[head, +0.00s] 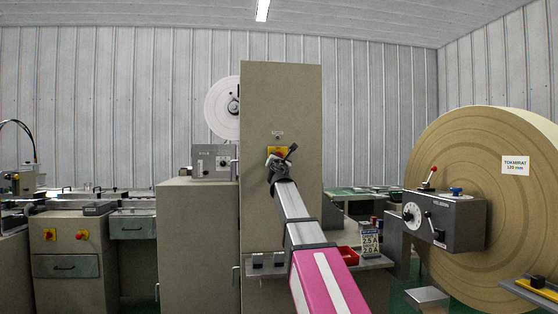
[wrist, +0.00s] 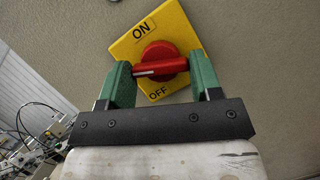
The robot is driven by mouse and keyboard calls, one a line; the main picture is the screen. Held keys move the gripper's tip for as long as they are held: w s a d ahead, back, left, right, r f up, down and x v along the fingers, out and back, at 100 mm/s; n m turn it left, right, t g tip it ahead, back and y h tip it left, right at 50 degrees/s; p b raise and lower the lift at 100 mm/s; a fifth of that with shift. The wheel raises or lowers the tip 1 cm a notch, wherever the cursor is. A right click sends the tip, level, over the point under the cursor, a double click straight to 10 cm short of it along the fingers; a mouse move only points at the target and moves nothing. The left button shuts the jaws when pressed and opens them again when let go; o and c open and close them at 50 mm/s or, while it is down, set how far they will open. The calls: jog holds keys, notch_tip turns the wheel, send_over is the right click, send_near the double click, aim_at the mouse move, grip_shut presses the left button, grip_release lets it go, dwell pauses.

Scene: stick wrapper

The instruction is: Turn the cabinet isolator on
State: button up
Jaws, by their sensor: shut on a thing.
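The isolator's yellow plate (wrist: 187,32) has an ON label towards the top and an OFF label at the bottom. It also shows on the cabinet (head: 281,100) in the head view (head: 284,150), partly hidden behind my gripper. The red isolator knob (wrist: 161,60) sits on the plate. Its handle bar lies nearly level in the wrist view, with a white mark at its left end, pointing left between the two labels. My gripper (wrist: 163,77) has its green fingers at the two ends of the bar and is shut on it. In the head view my gripper (head: 278,164) is at the plate.
A shelf with a red tray (head: 348,254) is right of the cabinet's lower part. A large paper roll (head: 440,140) and a grey control box (head: 455,222) stand at the right. A lower cabinet (head: 195,240) adjoins on the left. The cabinet face around the plate is clear.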

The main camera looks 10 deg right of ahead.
jog(key=m+g+h, duration=0.1)
jog(key=m, duration=0.4)
jog(key=m+g+h, duration=0.1)
jog(key=m+g, duration=0.1)
jog(key=m, duration=0.3)
jog(key=m+g+h, duration=0.1)
jog(key=m, duration=0.4)
jog(key=shift+a+r+g, duration=0.15)
jog(key=shift+r+g, duration=0.15)
jog(key=shift+g, duration=0.1)
jog(key=o, duration=0.9)
jog(key=shift+s, duration=0.1)
jog(key=v, duration=1)
jog(key=shift+s+a, duration=0.2)
jog(key=shift+s, duration=0.05)
